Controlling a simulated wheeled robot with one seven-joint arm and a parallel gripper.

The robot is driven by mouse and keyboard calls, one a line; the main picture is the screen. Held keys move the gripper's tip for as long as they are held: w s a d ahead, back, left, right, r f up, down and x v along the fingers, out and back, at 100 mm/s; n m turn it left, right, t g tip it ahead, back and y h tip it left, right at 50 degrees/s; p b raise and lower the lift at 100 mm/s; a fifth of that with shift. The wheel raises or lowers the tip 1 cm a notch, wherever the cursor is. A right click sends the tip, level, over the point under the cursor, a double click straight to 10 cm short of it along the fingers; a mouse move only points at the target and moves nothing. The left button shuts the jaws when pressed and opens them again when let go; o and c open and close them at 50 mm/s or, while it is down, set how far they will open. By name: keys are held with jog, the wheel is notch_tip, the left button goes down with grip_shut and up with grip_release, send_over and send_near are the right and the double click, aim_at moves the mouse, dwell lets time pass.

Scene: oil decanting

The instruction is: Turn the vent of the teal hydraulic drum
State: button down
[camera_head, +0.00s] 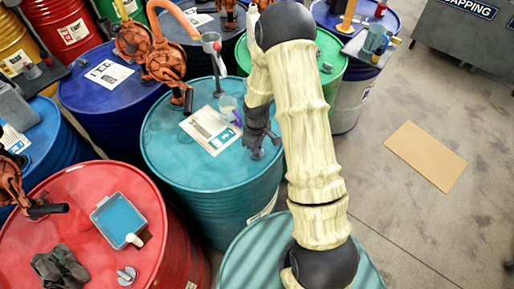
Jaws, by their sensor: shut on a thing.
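The teal hydraulic drum (172,160) stands upright in the middle of the view, with a white label sheet (208,131) on its top. My gripper (258,152) reaches down to the right part of the drum's top, near the rim. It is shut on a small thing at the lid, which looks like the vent. The dark fingers hide most of it, so its angle cannot be told.
A red drum (85,200) stands front left. Blue drums (95,85) stand behind. A cardboard sheet (425,156) lies on open floor at right.

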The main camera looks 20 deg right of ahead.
jog(key=shift+w+m, duration=0.1)
jog(key=shift+m, duration=0.5)
jog(key=shift+r, duration=0.1)
jog(key=c, duration=1.4)
grip_release()
notch_tip(320, 180, up, 17)
jog(key=b, duration=0.2)
jog(key=shift+r+b, duration=0.15)
jog(key=shift+b, duration=0.15)
